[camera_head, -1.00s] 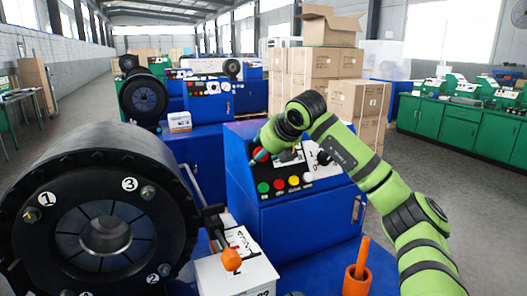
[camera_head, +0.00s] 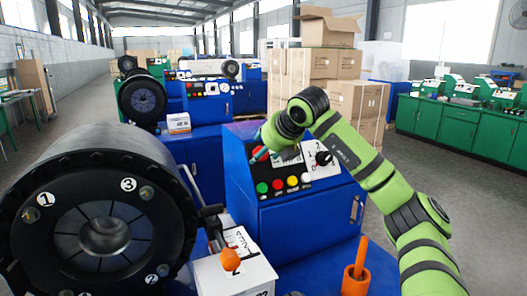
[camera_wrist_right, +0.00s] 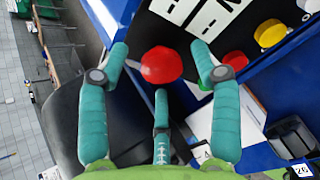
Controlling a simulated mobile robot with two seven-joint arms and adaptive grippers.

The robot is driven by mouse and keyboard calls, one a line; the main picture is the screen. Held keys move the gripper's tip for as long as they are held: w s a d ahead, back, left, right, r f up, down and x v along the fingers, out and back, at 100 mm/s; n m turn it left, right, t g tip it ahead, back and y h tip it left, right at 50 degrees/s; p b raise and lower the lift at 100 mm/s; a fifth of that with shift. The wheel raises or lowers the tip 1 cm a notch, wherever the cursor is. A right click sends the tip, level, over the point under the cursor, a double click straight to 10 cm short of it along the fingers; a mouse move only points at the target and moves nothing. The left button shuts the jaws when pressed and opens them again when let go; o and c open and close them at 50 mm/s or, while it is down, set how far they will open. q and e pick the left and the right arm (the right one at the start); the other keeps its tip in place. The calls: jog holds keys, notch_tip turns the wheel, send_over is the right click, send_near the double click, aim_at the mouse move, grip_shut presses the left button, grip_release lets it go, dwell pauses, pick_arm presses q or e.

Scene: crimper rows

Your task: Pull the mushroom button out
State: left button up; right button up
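The red mushroom button (camera_wrist_right: 161,65) sits on the dark control panel and shows in the right wrist view between my fingertips. My right gripper (camera_wrist_right: 160,62) has teal fingers, two above and one below. They are spread around the button, with visible gaps, so it is open and not closed on it. In the head view my right gripper (camera_head: 259,154) is at the upper left of the panel on the blue cabinet (camera_head: 300,225), and the button is mostly hidden there. My left gripper is in neither view.
Green (camera_head: 262,187), red (camera_head: 277,185), yellow (camera_head: 292,181) and white (camera_head: 306,178) buttons line the panel's lower edge, with a black knob (camera_head: 323,157) at right. A large black crimper head (camera_head: 95,210) stands at left. An orange-handled lever (camera_head: 230,259) and orange holder (camera_head: 356,279) are in front.

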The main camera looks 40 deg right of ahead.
jog(key=shift+f, duration=0.1)
jog(key=v, duration=1.2)
dwell(0.4)
